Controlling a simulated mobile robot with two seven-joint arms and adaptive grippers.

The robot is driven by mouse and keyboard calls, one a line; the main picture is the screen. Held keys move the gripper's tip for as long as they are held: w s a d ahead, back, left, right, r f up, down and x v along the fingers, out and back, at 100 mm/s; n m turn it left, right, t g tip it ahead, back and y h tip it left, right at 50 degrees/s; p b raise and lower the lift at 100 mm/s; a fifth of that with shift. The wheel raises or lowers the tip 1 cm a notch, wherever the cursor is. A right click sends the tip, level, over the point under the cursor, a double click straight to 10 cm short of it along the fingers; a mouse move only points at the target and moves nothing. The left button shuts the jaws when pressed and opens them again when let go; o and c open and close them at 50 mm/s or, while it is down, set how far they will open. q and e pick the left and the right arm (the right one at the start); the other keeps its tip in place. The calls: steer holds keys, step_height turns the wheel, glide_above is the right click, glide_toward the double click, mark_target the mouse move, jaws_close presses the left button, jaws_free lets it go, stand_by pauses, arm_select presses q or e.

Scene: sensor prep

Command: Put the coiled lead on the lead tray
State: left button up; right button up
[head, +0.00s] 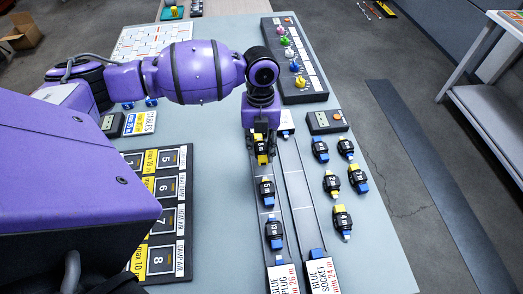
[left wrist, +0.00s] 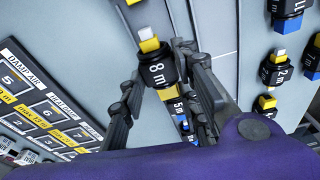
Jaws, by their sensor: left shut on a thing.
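My left gripper (head: 262,140) is shut on a black coiled lead marked 8 m, with yellow ends (head: 262,157). In the left wrist view the 8 m lead (left wrist: 157,72) sits between the fingers. The gripper is over the far part of the left one of two long grey lanes, the left lead tray (head: 259,205); I cannot tell whether the lead touches it. Two blue-ended coiled leads, a far one (head: 267,190) and a near one (head: 274,234), lie on that tray. The right lead tray (head: 299,190) looks bare along its middle. My right gripper is not in view.
A numbered black panel (head: 165,222) lies to the left. A panel with coloured knobs (head: 297,75) and a small box with buttons (head: 325,122) stand farther back. Signs (head: 282,279) mark the near tray ends.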

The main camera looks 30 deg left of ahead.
mark_target(261, 145)
arm_select(q)
steer(key=shift+w+a+f, duration=0.15)
steer(key=shift+w+f, duration=0.15)
steer(key=shift+f, duration=0.15)
steer(key=shift+w+f, duration=0.1)
steer(key=shift+f, duration=1.45)
steer(key=shift+f, duration=0.15)
steer(key=o, duration=1.2)
steer(key=r, duration=0.8)
steer(key=w+r, duration=0.1)
steer(key=r, duration=0.3)
steer(key=shift+w+a+r, duration=0.1)
steer(key=shift+a+r, duration=0.05)
steer(key=shift+a, duration=0.25)
